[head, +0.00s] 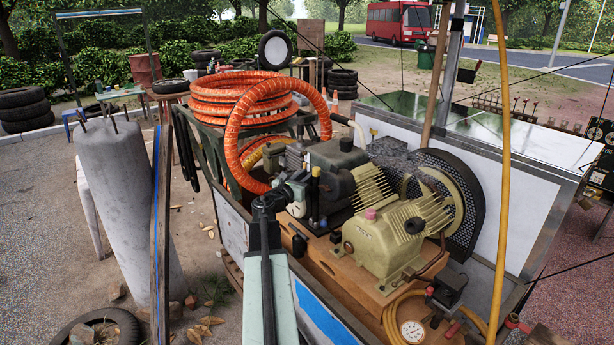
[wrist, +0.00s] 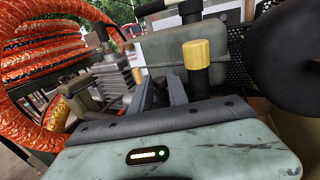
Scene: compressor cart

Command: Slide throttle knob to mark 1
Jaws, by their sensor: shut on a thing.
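My gripper (wrist: 160,86) shows its two dark fingers close together in the wrist view, shut on the throttle knob. The gripped part is small and mostly hidden between the fingers, so its shape cannot be made out. In the head view my gripper (head: 300,182) is at the near side of the engine, partly hidden by my own wrist. A black post with a yellow cap (wrist: 197,58) stands upright just right of the fingers; it also shows in the head view (head: 315,173). Mark 1 cannot be made out in either view.
A beige motor (head: 385,238) and a belt guard (head: 455,200) stand to the right on the cart. A coiled orange hose (head: 240,98) lies to the left, with one loop hanging close to my gripper. A grey-green tank (wrist: 160,50) rises behind the fingers.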

